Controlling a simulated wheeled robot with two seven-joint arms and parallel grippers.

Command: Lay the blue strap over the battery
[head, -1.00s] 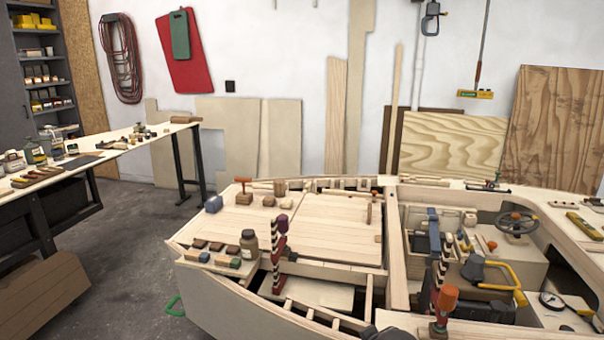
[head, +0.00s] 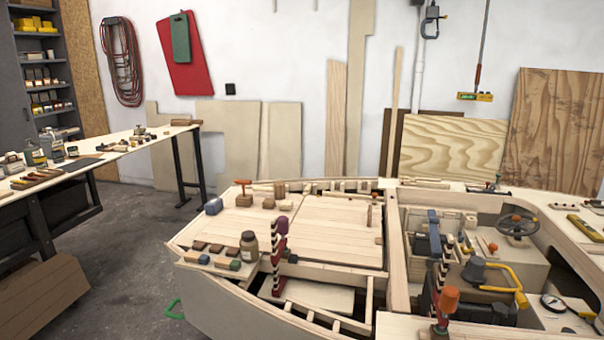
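A dark box (head: 484,308), which looks like the battery, sits low in the hull at the right. A yellow bent bar (head: 511,279) and a grey cup-shaped thing (head: 475,268) stand at its top, hiding part of it. An upright blue piece (head: 434,231) stands left of and behind the box. It may be the blue strap, but it is too small to be sure. No blue strap shows lying across the box. Neither of my grippers shows in the head view.
A red-handled clamp (head: 444,307) stands in front of the dark box. A striped upright clamp (head: 279,260), a jar (head: 249,246) and several small blocks are at the left deck. A steering wheel (head: 517,225) is behind the box. The plank deck (head: 325,230) is mostly clear.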

